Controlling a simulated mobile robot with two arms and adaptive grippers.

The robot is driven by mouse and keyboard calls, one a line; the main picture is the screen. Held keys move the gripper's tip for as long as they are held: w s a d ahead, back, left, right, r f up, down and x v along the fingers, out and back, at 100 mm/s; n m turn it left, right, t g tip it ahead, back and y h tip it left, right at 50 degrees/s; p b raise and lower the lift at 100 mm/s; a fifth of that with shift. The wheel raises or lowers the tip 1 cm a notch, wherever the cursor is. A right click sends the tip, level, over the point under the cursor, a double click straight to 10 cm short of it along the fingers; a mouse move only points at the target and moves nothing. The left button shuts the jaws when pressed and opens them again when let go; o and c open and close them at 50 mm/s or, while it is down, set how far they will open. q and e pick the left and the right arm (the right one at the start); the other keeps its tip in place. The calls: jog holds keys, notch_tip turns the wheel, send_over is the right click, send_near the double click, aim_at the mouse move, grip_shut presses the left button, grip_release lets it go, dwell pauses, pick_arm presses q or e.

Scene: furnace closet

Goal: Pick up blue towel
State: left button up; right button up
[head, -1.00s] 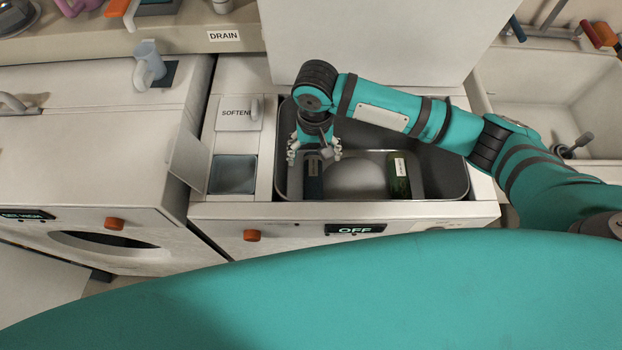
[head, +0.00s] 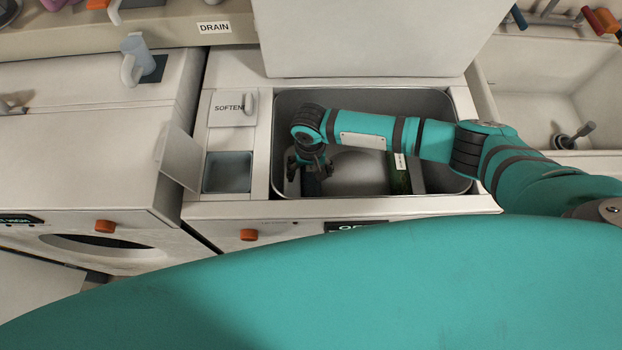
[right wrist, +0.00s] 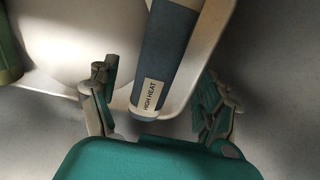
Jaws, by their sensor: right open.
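The blue towel (right wrist: 165,58) is a rolled blue bundle with a pale end band reading "HIGH HEAT". It lies in a pale tray inside the washer tub. In the head view only a small part of the towel (head: 312,186) shows below my gripper. My right gripper (head: 309,172) is down inside the tub, at its left end. In the right wrist view my right gripper (right wrist: 157,85) is open, with one finger on each side of the towel's labelled end and gaps between. My left gripper is not in view.
The grey tub (head: 440,105) has raised walls around my right arm. A white rounded shape (head: 355,172) and a green labelled roll (head: 400,182) are right of the towel. The raised white lid (head: 365,40) stands behind. A softener compartment (head: 228,172) is at left.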

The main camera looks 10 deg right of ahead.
aim_at(311, 177)
notch_tip(311, 177, down, 5)
jog(key=shift+d+f, duration=0.1)
dwell(0.3)
jog(key=c, duration=1.4)
